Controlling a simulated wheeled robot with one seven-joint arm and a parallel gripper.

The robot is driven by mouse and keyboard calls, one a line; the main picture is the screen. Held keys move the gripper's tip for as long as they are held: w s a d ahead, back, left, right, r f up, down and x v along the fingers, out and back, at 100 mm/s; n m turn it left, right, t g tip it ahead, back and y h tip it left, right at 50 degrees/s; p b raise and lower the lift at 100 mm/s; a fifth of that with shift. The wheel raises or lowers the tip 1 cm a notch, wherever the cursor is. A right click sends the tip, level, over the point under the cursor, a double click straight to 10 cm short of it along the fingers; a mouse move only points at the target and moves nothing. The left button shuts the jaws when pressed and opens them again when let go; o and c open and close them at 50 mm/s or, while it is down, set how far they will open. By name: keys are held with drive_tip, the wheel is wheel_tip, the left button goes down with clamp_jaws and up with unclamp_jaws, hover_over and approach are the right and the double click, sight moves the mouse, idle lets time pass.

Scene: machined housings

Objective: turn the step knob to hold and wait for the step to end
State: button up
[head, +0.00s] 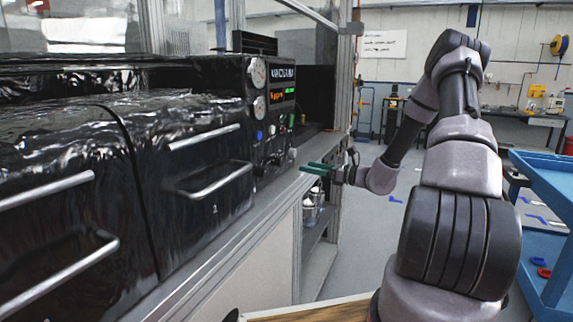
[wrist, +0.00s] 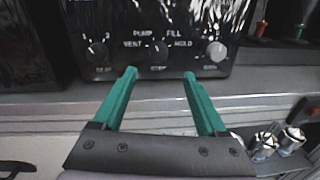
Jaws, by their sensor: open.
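The step knob (wrist: 158,49) is a dark round knob on the black control panel in the wrist view. The words VENT, PUMP, FILL and HOLD are printed around it, with STEP below. My gripper (wrist: 160,74) has two green fingers, spread apart and empty. Their tips are below the step knob in the picture, one to each side, and do not touch it. In the head view my gripper (head: 316,168) is in front of the panel (head: 272,110), at the counter's edge. The small step knob cannot be made out clearly there.
A dark knob (wrist: 97,50) marked 1 and 2 and a silver knob (wrist: 217,51) flank the step knob. A lit display (head: 283,94) and round gauges (head: 258,72) are on the panel. Drawer-like handles (head: 215,181) stick out at left. A blue cart (head: 545,220) stands at right.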

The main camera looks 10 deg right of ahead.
sight(282, 162)
drive_tip(key=x, duration=1)
clamp_jaws()
